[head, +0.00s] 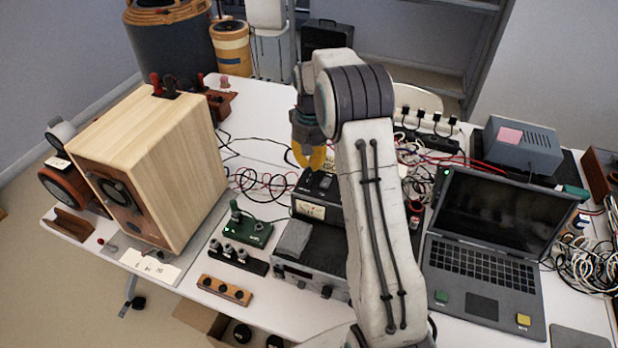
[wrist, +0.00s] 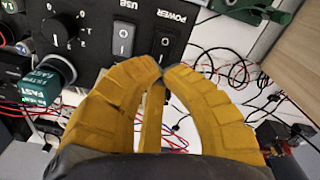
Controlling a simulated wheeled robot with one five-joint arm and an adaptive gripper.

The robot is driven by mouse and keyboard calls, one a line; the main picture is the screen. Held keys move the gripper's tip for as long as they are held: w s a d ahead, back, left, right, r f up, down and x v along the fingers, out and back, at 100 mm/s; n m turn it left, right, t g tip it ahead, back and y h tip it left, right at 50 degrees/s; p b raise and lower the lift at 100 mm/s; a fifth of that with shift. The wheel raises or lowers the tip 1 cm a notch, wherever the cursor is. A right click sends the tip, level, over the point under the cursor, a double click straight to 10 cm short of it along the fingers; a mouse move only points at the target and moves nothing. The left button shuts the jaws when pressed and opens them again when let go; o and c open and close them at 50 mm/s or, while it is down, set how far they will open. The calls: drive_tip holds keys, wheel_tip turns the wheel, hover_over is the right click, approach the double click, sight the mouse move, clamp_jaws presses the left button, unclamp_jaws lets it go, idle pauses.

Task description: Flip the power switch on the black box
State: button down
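In the wrist view, the black box's front panel (wrist: 88,52) fills the upper left. Its power switch (wrist: 161,44) is a rocker beside the printed word POWER, near the panel's edge. A similar switch (wrist: 122,38) marked USB sits left of it. My gripper (wrist: 161,67) has yellow fingers whose tips meet just below the power switch, with nothing seen between them. I cannot tell whether the tips touch the panel. In the head view, my gripper (head: 309,158) hangs over the table's middle, above a black box with a meter (head: 311,209); my arm hides part of that area.
A wooden speaker (head: 150,165) stands at left and an open laptop (head: 485,265) at right. A green board (head: 248,232) and a grey device (head: 310,268) sit close by. Loose cables (head: 585,260) cover the right side. A round knob (wrist: 60,30) protrudes from the panel.

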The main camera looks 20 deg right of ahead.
sight(311, 174)
drive_tip(key=shift+f+b, duration=1.25)
drive_tip(key=shift+f, duration=0.55)
idle(0.9)
drive_tip(key=shift+r, duration=0.15)
drive_tip(key=shift+r+p, duration=2.85)
drive_tip(key=shift+r, duration=0.55)
